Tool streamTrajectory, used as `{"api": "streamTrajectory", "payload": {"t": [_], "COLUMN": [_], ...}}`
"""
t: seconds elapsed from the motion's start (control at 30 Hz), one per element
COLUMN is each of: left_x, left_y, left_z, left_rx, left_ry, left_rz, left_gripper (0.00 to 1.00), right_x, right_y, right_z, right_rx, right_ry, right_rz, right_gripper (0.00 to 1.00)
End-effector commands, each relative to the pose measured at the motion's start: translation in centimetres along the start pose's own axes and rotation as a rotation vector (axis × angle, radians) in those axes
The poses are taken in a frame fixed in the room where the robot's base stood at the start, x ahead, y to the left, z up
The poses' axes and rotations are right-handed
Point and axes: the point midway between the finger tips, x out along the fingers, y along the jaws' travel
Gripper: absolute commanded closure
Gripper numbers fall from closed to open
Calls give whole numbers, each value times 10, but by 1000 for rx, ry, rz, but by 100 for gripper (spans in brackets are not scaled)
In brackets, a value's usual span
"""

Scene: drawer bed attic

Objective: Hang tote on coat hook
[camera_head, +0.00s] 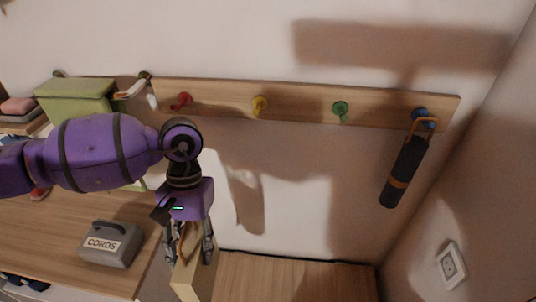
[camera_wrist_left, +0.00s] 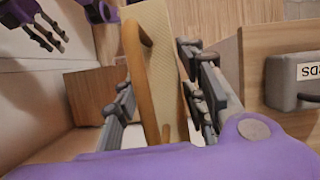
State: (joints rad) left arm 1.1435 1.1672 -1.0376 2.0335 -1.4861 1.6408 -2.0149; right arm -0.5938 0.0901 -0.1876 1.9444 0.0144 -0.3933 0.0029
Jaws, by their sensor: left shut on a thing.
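The tote (camera_head: 187,281) is cream with a tan, curved handle (camera_wrist_left: 140,70). My left gripper (camera_head: 189,243) points down and is shut on the tote near its top, below the hook rail. In the left wrist view the tote (camera_wrist_left: 160,50) lies between the two fingers. The wooden rail (camera_head: 300,107) on the wall carries a red hook (camera_head: 181,101), a yellow hook (camera_head: 259,105), a green hook (camera_head: 340,109) and a blue hook (camera_head: 420,114). The right gripper (camera_wrist_left: 42,28) shows only at the top left of the left wrist view; its opening is unclear.
A dark folded umbrella (camera_head: 402,175) hangs from the blue hook; the other three coloured hooks are bare. A grey box marked CORDS (camera_head: 110,244) stands on the wooden desk (camera_head: 60,222). A green box (camera_head: 75,98) is at the left. A socket (camera_head: 451,264) is on the right wall.

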Motion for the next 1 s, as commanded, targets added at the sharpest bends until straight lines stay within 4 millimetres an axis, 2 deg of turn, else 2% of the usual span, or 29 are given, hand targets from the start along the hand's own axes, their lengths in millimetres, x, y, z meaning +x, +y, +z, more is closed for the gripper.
{"api": "streamTrajectory", "payload": {"t": [0.03,0.1,0.2,0.33,0.67,0.77,0.87,0.97,1.0], "left_x": [-34,-56,-77,-87,-88,-80,-54,-9,12], "left_y": [5,9,14,17,16,15,10,1,-2], "left_z": [-3,-7,-8,-9,-9,-9,-8,-4,0], "left_rx": [3,11,24,30,29,27,18,2,-2], "left_ry": [19,13,6,-2,-4,-7,-15,-25,-28], "left_rz": [-1,-3,-9,-11,-12,-11,-8,-3,0], "left_gripper": [100,100,100,100,100,100,100,100,100], "right_x": [-4,-7,-9,-10,-10,-10,-7,-2,2], "right_y": [2,3,4,4,2,1,0,0,0], "right_z": [-16,-23,-30,-32,-30,-27,-18,1,9], "right_rx": [-3,-7,-8,-8,0,3,4,4,4], "right_ry": [24,35,47,50,46,41,27,-1,-14], "right_rz": [2,3,4,5,5,5,4,2,2], "right_gripper": [60,60,60,60,60,60,60,60,60]}}
